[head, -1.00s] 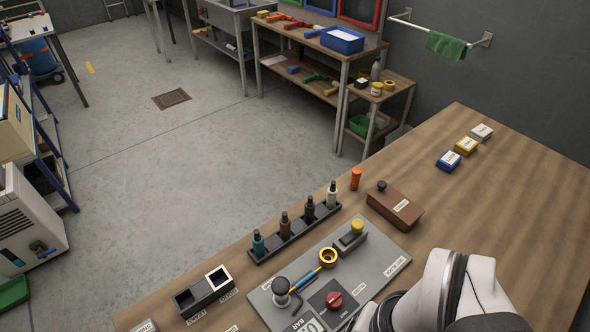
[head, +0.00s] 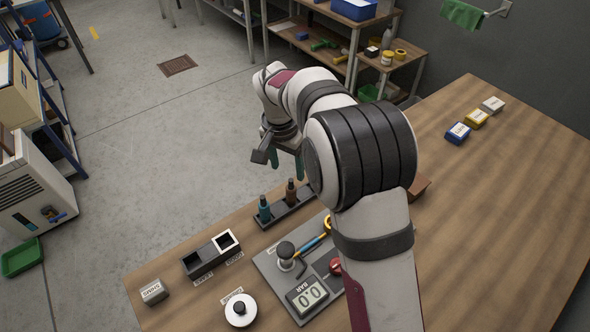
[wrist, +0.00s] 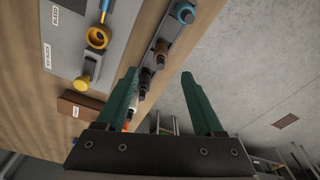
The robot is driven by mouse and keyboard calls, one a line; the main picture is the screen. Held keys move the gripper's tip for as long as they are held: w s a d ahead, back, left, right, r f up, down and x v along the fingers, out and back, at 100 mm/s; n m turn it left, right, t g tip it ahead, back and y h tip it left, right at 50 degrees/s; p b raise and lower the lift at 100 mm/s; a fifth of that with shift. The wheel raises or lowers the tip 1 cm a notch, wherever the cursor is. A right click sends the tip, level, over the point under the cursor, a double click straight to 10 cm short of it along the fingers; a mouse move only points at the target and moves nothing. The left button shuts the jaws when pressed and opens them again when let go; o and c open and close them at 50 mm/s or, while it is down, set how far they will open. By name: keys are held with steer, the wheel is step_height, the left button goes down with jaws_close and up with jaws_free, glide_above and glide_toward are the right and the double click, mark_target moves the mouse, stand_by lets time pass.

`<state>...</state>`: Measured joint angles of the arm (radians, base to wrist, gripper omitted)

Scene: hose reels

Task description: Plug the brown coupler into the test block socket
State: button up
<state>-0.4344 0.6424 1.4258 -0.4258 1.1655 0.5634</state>
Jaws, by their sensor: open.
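The brown coupler (head: 291,192) stands upright in the dark rack, beside the teal coupler (head: 264,208). In the wrist view the brown coupler (wrist: 161,50) shows ahead of the fingertips, nearer the left finger. My gripper (head: 286,162) is open and empty, above and apart from the rack; its green fingers also show in the wrist view (wrist: 160,77). A brass ring-shaped socket (wrist: 97,37) sits on the grey test plate (wrist: 62,38), joined to a blue stem. In the head view my arm hides part of this ring (head: 327,222) and the other couplers.
A brown block (wrist: 80,104) is near the plate. The right table is mostly clear.

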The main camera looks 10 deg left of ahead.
mark_target(292, 187)
steer(key=f, duration=0.4)
steer(key=w+f, duration=0.1)
steer(key=f, duration=0.2)
steer(key=w+f, duration=0.1)
steer(key=f, duration=0.3)
steer(key=shift+d+f, duration=0.3)
steer(key=shift+d, duration=0.05)
jaws_close()
